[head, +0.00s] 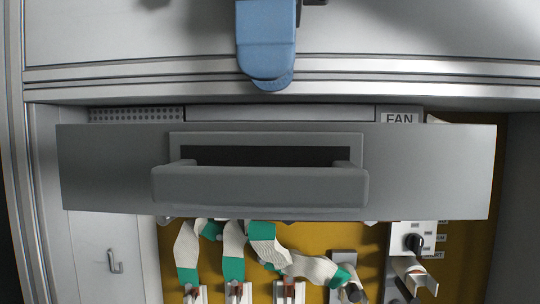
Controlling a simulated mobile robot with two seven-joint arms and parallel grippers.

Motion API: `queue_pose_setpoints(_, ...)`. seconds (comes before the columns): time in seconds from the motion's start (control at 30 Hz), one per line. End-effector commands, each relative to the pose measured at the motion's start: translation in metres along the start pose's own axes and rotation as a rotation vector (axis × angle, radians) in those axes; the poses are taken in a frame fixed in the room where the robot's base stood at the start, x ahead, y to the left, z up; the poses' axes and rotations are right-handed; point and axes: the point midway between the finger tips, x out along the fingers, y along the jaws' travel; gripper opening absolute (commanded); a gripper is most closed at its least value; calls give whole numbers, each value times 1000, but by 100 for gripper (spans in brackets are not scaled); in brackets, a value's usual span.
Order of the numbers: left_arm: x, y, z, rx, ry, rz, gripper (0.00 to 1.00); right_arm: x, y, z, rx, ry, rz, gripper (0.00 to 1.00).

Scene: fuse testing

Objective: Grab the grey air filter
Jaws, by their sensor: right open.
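The grey air filter (110,168) is a wide flat grey front with a protruding bar handle (260,187). It spans most of the head view, level, in front of the open cabinet. My right gripper (267,80) shows at the top centre as blue fingers pointing down, one nearly in front of the other. It is open and appears empty. In the picture it lies above the filter's handle, with a visible gap between the fingertips and the filter front. How far apart they are in depth is hard to tell. My left gripper is not in view.
A metal cabinet ledge (420,90) runs across above the filter. A "FAN" label (399,118) shows behind its top edge. Below hang white straps with green ends (234,255) on a yellow back panel. A black knob (413,243) is at lower right, a small hook (114,262) at lower left.

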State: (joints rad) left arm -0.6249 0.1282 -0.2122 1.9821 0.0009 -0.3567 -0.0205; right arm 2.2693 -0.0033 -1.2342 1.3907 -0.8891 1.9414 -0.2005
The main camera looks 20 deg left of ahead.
Motion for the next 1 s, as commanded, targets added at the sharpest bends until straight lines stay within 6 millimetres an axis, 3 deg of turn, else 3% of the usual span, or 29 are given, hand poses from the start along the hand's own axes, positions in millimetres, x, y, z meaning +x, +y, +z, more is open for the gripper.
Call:
queue_pose_setpoints(0.17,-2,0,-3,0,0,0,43,11,0,-1,0,1,1,55)
queue_pose_setpoints(0.5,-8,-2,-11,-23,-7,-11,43,55,0,-2,-1,1,1,55)
queue_pose_setpoints(0.77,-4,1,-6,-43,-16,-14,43,60,0,-1,0,-1,0,55)
queue_pose_setpoints(1.0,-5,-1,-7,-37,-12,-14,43,59,0,-1,0,-1,0,2)
